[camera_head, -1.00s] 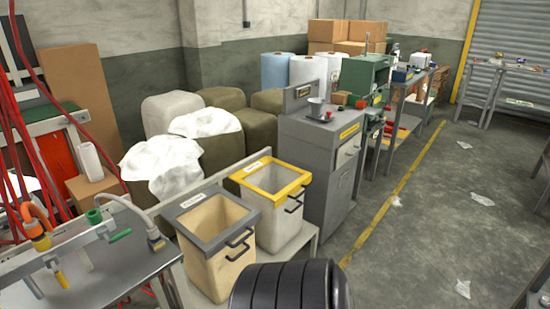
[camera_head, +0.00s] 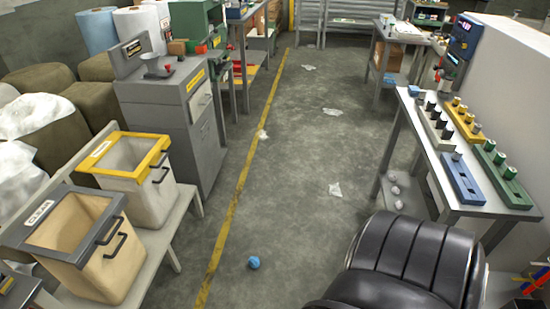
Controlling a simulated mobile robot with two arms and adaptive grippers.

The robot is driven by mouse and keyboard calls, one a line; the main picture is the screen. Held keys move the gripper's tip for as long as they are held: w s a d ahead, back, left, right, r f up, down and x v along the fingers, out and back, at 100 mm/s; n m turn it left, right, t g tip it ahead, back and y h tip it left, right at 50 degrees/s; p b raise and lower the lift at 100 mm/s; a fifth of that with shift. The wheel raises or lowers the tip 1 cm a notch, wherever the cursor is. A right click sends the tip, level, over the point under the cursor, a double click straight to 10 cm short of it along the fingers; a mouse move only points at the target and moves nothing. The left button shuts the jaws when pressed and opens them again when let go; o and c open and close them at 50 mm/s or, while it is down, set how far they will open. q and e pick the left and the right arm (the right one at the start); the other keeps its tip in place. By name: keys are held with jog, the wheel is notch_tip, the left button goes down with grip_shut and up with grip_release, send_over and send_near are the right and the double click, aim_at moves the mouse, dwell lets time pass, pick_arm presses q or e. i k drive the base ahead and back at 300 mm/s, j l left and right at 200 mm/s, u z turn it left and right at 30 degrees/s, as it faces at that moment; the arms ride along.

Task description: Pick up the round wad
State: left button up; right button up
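A small round blue wad (camera_head: 254,262) lies on the concrete floor at the lower middle, just right of the yellow line. Three small pale roundish wads, one of them here (camera_head: 396,190), sit on the low shelf under the right-hand workbench. Flatter, crumpled clear film pieces lie on the floor, one at the middle (camera_head: 335,190) and another farther back (camera_head: 331,112). Neither of my grippers shows in this view, so nothing is seen in their hold.
A yellow-rimmed bin (camera_head: 165,150) and a grey-rimmed bin (camera_head: 40,247) stand on a low bench at left. A grey cabinet (camera_head: 160,120) is behind them. The workbench (camera_head: 480,210) at right holds colored blocks. The central floor is mostly open.

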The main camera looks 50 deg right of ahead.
aim_at(253, 262)
jog(key=z, duration=1.45)
